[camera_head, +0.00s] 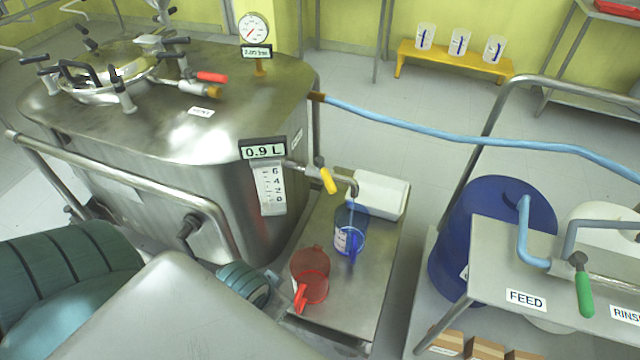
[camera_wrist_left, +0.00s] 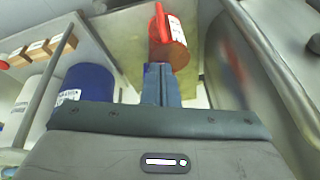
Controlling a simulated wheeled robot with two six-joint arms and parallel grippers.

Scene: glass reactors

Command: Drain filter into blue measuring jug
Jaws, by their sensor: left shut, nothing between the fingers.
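The steel filter vessel (camera_head: 180,130) stands at the left with a "0.9 L" display (camera_head: 264,149). Its drain tap has a yellow handle (camera_head: 328,181), and the spout (camera_head: 346,184) bends down over the blue measuring jug (camera_head: 351,232). That jug stands upright on the steel stand (camera_head: 372,270); I cannot tell whether liquid is flowing. A red jug (camera_head: 312,275) stands nearer on the same stand. My left gripper (camera_wrist_left: 162,76) is shut and empty, with the red jug (camera_wrist_left: 168,42) just beyond its fingertips in the left wrist view. My right gripper is not in view.
A white box (camera_head: 380,193) sits behind the blue jug. A blue drum (camera_head: 490,235) and the FEED shelf (camera_head: 500,275) are at the right. A pale blue hose (camera_head: 430,137) crosses above. Several graduated jugs (camera_head: 459,42) stand on a yellow bench. Steel rails edge the vessel.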

